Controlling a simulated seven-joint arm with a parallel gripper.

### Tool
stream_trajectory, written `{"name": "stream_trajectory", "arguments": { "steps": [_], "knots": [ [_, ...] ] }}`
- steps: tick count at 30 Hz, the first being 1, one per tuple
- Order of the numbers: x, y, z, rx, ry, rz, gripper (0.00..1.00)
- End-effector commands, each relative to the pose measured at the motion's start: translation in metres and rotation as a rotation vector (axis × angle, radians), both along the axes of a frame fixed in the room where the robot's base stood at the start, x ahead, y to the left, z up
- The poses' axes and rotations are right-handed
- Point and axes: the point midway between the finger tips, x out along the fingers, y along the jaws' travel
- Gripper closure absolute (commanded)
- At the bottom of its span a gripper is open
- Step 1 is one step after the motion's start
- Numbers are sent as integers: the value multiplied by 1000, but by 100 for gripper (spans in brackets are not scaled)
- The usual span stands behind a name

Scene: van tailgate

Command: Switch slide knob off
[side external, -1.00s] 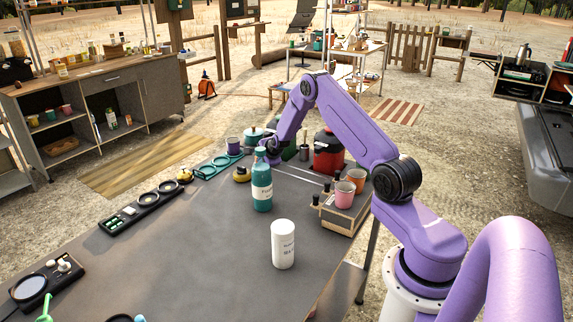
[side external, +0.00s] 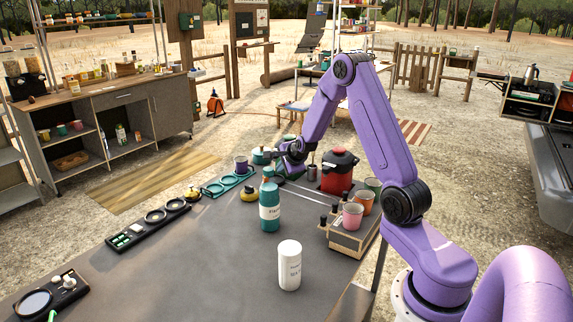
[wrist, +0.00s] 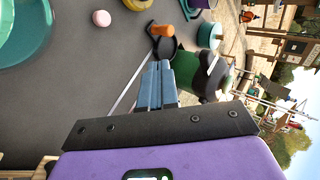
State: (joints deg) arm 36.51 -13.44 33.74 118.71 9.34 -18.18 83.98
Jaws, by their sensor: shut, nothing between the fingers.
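My gripper (wrist: 160,68) is shut and empty; its blue-grey fingers show in the wrist view, pointing toward a small orange cylinder (wrist: 162,31) and a dark round piece (wrist: 166,47). In the side view the gripper end is at the far side of the table, left of the red pot (side external: 339,172), and its fingertips cannot be made out. Small black knobs (side external: 323,221) stand at the left end of a wooden box (side external: 352,242) at the table's right edge. Thin pale rails (side external: 305,192) run along the tabletop near it. I cannot tell which piece is the slide knob.
A teal bottle (side external: 269,208) and a white canister (side external: 289,266) stand mid-table. Cups (side external: 352,216) sit on the wooden box. A black panel (side external: 150,226) and a knobbed panel (side external: 62,290) lie on the left. A pink ball (wrist: 101,18) shows in the wrist view.

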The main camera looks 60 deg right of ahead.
Motion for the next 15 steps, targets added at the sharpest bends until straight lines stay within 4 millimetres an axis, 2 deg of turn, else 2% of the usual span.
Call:
{"name": "stream_trajectory", "arguments": {
  "steps": [6, 15],
  "knots": [
    [-17, 8, 18, 1, -1, -1, 100],
    [-24, 12, 25, 1, 2, -1, 100]
  ]
}}
